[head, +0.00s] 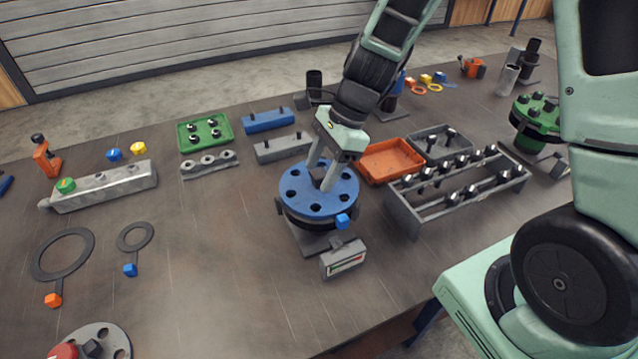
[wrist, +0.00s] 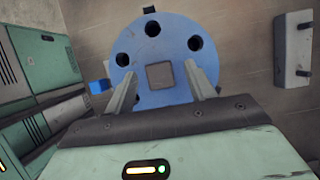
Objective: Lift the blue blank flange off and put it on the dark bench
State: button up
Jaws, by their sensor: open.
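The blue blank flange (head: 294,193) is a round disc with several bolt holes. It sits on the dark pipe flange (head: 312,222) of a stand near the middle of the dark bench (head: 210,290). My gripper (head: 324,184) is over the middle of the blue flange, its fingers pointing down on either side of the central square knob. In the wrist view the flange (wrist: 178,97) fills the top middle, and the grey square knob (wrist: 160,75) shows between the open fingers. I cannot tell whether the fingers touch the knob.
A small gauge box (head: 343,258) stands just in front of the stand. A stud rack (head: 405,213) and an orange tray (head: 391,158) stand to the right. Ring gaskets (head: 40,262) lie at the left.

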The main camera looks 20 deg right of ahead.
grip_shut()
jog(key=shift+r, duration=0.1)
notch_tip(320, 180, up, 10)
dwell(0.6)
jog(key=shift+r, duration=0.1)
notch_tip(320, 180, up, 5)
jog(key=p, duration=0.6)
send_over(322, 172)
dwell(0.4)
